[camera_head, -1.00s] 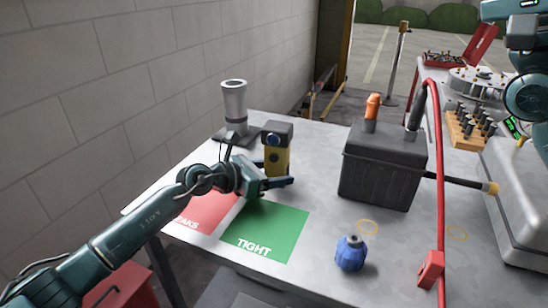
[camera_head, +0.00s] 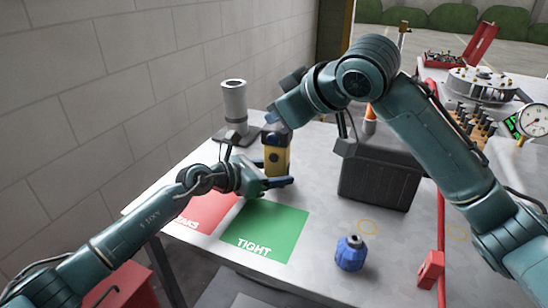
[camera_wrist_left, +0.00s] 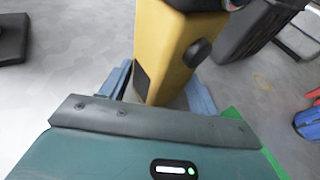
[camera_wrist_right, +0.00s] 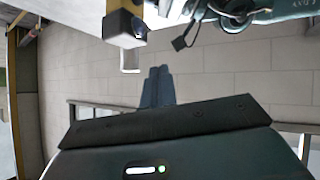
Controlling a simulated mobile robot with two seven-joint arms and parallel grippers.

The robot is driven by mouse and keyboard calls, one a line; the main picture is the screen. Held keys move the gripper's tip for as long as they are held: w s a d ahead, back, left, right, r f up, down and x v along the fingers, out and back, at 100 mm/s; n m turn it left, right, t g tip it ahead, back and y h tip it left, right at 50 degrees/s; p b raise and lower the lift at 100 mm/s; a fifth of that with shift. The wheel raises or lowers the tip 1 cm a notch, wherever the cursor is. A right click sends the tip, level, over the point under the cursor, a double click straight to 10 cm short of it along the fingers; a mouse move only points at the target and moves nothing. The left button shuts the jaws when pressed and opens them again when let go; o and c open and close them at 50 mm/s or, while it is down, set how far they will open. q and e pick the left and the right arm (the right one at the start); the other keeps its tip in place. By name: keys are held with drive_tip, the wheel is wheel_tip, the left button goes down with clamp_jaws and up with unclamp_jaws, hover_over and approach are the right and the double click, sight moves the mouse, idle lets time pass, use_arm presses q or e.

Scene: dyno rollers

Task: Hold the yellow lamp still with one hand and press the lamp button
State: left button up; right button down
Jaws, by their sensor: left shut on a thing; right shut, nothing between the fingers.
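The yellow lamp (camera_head: 276,158) stands upright on the table, with a dark top and a dark round button (camera_wrist_left: 197,52) on its yellow side. My left gripper (camera_head: 276,184) is shut around the lamp's lower part; the lamp body (camera_wrist_left: 165,45) shows between its fingers in the left wrist view. My right gripper (camera_wrist_right: 157,86) is shut and empty.
A black battery box (camera_head: 375,180) stands right of the lamp, under my right arm. A grey cylinder on a stand (camera_head: 234,105) is behind the lamp. Green (camera_head: 265,230) and red (camera_head: 200,212) mats lie in front. A blue bottle (camera_head: 350,253) stands at the front right.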

sight(274, 158)
drive_tip(key=s+f+n+h, duration=0.1)
drive_tip(key=h, duration=0.1)
drive_tip(key=s+d+f+n+g+h, duration=0.1)
drive_tip(key=f+h, duration=0.1)
drive_tip(key=shift+s+d+f, duration=0.1)
drive_tip(key=shift+d+f, duration=0.05)
drive_tip(key=shift+f, duration=0.05)
drive_tip(key=x, duration=1)
drive_tip(key=shift+f, duration=0.15)
drive_tip(key=shift+d, duration=0.15)
